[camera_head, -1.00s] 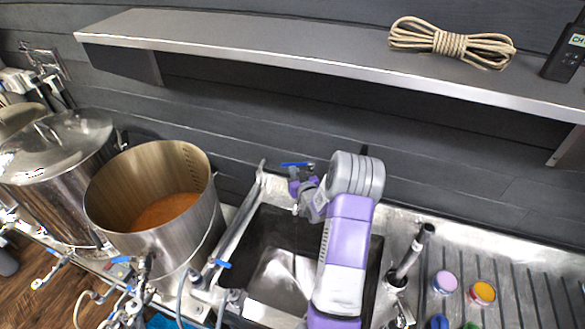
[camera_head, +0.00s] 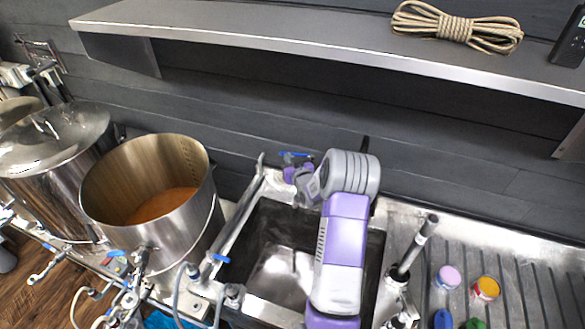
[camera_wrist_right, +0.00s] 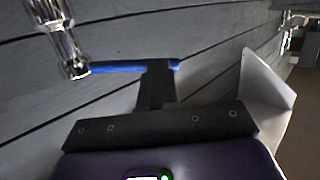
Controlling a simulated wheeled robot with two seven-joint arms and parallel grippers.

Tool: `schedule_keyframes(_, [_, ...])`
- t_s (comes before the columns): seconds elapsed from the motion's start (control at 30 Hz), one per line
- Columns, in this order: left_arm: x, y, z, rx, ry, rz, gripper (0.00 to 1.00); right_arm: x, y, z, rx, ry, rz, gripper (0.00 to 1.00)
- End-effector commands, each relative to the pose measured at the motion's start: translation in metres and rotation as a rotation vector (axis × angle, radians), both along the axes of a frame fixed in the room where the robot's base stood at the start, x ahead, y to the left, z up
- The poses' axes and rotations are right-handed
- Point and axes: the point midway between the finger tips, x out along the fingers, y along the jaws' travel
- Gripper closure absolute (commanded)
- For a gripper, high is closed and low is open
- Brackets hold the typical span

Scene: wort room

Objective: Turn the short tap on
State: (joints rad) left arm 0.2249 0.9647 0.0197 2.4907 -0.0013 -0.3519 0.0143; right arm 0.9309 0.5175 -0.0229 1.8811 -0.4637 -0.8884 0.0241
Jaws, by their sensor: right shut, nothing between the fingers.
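A tap with a blue lever (camera_head: 296,154) is at the wall behind the sink. In the right wrist view its chrome body (camera_wrist_right: 68,45) is at the upper left, and the blue lever (camera_wrist_right: 115,68) runs right from it. My right gripper (camera_head: 289,165) reaches over the sink to the tap and partly hides it. In the right wrist view its dark fingers (camera_wrist_right: 157,75) are together and empty, overlapping the lever near its free end. I cannot tell whether they touch it. My left gripper is in neither view.
The sink basin (camera_head: 281,232) lies below my right arm. A large open pot (camera_head: 199,222) stands to its left, with blue-handled valves in front. A faucet (camera_head: 413,249) rises to the right, beside a ribbed drainboard (camera_head: 535,300) with small tubs. A shelf (camera_head: 300,35) overhangs the back.

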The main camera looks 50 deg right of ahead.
Motion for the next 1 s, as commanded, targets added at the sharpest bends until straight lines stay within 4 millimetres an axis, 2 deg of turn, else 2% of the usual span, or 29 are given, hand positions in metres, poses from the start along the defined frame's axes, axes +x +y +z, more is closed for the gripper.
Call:
schedule_keyframes(0.03, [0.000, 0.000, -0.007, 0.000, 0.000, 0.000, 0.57, 0.003, 0.000, -0.002, -0.001, -0.003, 0.001, 1.00])
schedule_keyframes(0.1, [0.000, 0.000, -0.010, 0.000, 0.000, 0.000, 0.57, 0.004, -0.001, -0.002, 0.000, -0.001, 0.000, 1.00])
schedule_keyframes(0.63, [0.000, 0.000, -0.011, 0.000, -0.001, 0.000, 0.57, 0.004, 0.002, 0.002, 0.001, -0.002, 0.002, 1.00])
schedule_keyframes(0.77, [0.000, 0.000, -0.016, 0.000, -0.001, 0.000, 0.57, 0.001, 0.017, 0.005, 0.000, -0.002, 0.010, 1.00])
schedule_keyframes(0.87, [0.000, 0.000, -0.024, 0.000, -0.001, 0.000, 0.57, -0.003, 0.035, 0.008, 0.000, -0.004, 0.018, 1.00])
schedule_keyframes(1.0, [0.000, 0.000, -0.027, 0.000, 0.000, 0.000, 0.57, -0.023, 0.054, 0.014, 0.000, -0.001, 0.016, 1.00])
